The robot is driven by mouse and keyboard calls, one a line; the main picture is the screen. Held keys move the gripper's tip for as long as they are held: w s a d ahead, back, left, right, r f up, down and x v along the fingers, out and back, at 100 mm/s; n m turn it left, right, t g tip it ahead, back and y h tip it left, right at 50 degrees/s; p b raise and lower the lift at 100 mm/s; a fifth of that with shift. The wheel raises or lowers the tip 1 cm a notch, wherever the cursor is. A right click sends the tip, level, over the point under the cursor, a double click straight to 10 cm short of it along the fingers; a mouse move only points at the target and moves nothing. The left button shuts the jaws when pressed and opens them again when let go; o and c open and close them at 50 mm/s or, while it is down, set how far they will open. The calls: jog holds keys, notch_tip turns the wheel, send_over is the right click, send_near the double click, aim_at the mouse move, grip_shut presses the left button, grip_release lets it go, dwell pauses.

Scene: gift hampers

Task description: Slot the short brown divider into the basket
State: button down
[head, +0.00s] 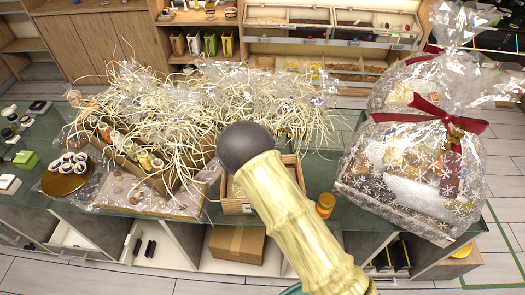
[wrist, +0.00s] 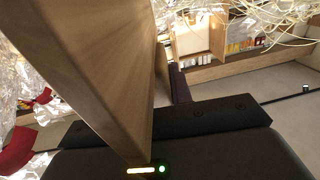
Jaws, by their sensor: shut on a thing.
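A brown wood-grained panel, which looks like the short divider (wrist: 110,60), fills the left half of the wrist view, close to the camera. My gripper (wrist: 185,130) shows as a dark body along the bottom of the wrist view and is shut on the divider. Where its fingertips meet the panel is mostly hidden. In the head view, a small open wooden box, likely the basket (head: 236,207), stands on the glass counter, partly hidden behind my arm. The gripper and divider cannot be made out in the head view.
Straw-filled hampers with jars (head: 130,150) crowd the counter left of the box. Wrapped hampers with a red bow (head: 410,170) stand at the right. A small orange-lidded jar (head: 325,205) is just right of the box. A gold stand (head: 68,182) is at far left.

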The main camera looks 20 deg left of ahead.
jog(key=shift+f+b, duration=2.65)
jog(key=shift+f, duration=0.15)
jog(key=c, duration=1.2)
grip_release()
jog(key=shift+r, duration=0.1)
jog(key=shift+o, duration=0.2)
jog(key=shift+s, duration=0.15)
jog(key=b+v, duration=0.3)
jog(key=v, duration=1.4)
jog(key=shift+b, duration=0.35)
jog(key=shift+d, duration=0.1)
